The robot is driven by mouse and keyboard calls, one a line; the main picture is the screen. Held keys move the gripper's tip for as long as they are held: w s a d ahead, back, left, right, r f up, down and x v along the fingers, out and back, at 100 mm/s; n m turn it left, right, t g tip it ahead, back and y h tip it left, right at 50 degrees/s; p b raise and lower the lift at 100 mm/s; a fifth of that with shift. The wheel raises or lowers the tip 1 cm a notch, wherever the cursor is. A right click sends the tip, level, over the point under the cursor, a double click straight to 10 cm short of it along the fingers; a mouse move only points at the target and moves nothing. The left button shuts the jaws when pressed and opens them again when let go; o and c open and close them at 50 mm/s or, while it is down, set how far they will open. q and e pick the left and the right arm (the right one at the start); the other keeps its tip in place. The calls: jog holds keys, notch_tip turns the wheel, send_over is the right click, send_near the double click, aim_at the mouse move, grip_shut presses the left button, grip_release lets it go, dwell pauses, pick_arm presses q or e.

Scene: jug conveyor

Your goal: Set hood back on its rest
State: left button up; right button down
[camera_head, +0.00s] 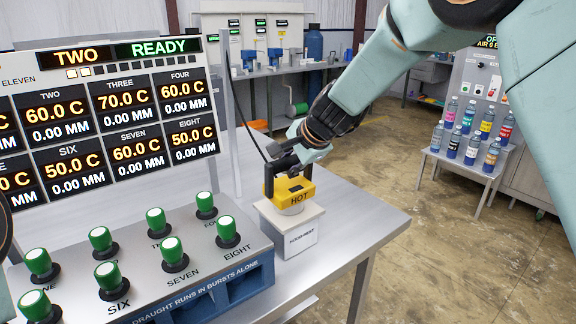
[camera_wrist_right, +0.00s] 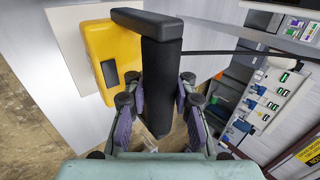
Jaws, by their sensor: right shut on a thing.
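The hood (camera_head: 290,191) is a yellow block marked HOT with a black handle. It is at the top of the pale box-shaped hood rest (camera_head: 288,236), near the table's right side. A white round part shows between hood and rest; I cannot tell whether the hood bears fully on it. My right gripper (camera_head: 290,158) is shut on the handle from above. In the right wrist view the black handle (camera_wrist_right: 160,85) stands between the fingers (camera_wrist_right: 158,118), with the yellow hood (camera_wrist_right: 122,42) beyond it. My left gripper does not show.
A control box (camera_head: 190,262) with several green knobs stands left of the rest. Behind it is a display panel (camera_head: 110,110) reading TWO READY. The table (camera_head: 365,215) is bare right of the rest. A stand with several bottles (camera_head: 462,165) is farther right across open floor.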

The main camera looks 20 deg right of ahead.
jog(key=shift+a, duration=0.1)
jog(key=c, duration=1.7)
grip_release()
jog(key=shift+f, duration=0.15)
jog(key=o, duration=0.3)
jog(key=shift+w+f, duration=0.15)
jog(key=o, duration=0.3)
jog(key=shift+d, duration=0.2)
jog(key=shift+s+a, duration=0.15)
jog(key=shift+s, duration=0.05)
jog(key=shift+r, duration=0.2)
